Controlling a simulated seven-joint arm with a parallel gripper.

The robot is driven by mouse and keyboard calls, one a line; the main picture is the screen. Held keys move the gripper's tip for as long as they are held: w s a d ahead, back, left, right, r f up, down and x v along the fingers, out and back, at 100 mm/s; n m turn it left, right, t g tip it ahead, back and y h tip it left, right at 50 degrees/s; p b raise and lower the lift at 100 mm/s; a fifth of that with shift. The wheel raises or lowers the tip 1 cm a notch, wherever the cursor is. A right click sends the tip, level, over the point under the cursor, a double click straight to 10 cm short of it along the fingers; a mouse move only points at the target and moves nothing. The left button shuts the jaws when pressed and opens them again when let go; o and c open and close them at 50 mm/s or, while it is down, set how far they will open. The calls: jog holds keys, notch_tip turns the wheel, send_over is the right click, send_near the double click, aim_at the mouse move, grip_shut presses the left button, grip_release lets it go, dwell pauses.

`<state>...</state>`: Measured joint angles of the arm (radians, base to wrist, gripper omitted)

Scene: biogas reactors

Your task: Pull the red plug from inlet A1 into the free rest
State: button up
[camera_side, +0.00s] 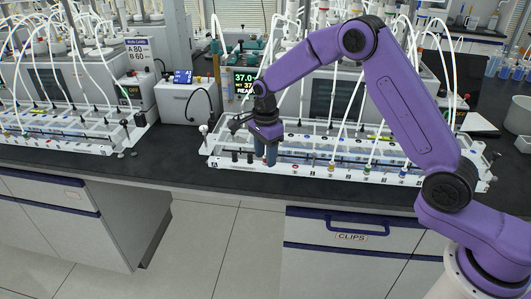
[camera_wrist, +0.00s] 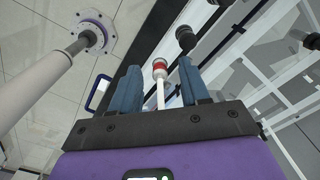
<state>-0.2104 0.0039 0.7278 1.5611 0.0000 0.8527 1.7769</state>
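My gripper (camera_side: 265,160) points down over the left part of the front rail (camera_side: 312,175) of the middle rack. In the wrist view its two blue fingers (camera_wrist: 159,70) stand apart. A red-and-white plug (camera_wrist: 160,66) with a white tube shows between them, with a visible gap on each side. Whether the plug is seated in inlet A1 cannot be told. Two dark posts (camera_side: 242,157) stand on the rail just left of the gripper. Dark knobs (camera_wrist: 185,38) also show beyond the fingers in the wrist view. I cannot tell which rest is free.
Yellow (camera_side: 331,167), green (camera_side: 367,169) and blue (camera_side: 403,172) fittings line the rail to the right, with white tubes rising behind. A second rack (camera_side: 60,135) stands at left. The black bench (camera_side: 180,160) is clear between the racks.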

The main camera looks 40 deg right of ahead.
notch_tip(320, 180, up, 17)
jog(key=shift+r, duration=0.2)
dwell(0.6)
jog(key=s+a+f+n, duration=0.1)
jog(key=s+a+n, duration=0.2)
jog(key=s+n, duration=1.35)
jog(key=s+d+f+n, duration=0.2)
jog(key=s+d+n, duration=0.1)
jog(key=s, duration=0.4)
jog(key=s+d+f+n, duration=0.2)
jog(key=s+d+n, duration=0.1)
jog(key=s+n, duration=0.3)
jog(key=s+d+f+n, duration=0.1)
jog(key=s+d+n, duration=0.2)
jog(key=s, duration=0.6)
jog(key=shift+s+d+f+n, duration=0.2)
jog(key=shift+s+f+n, duration=0.2)
jog(key=shift+n, duration=0.65)
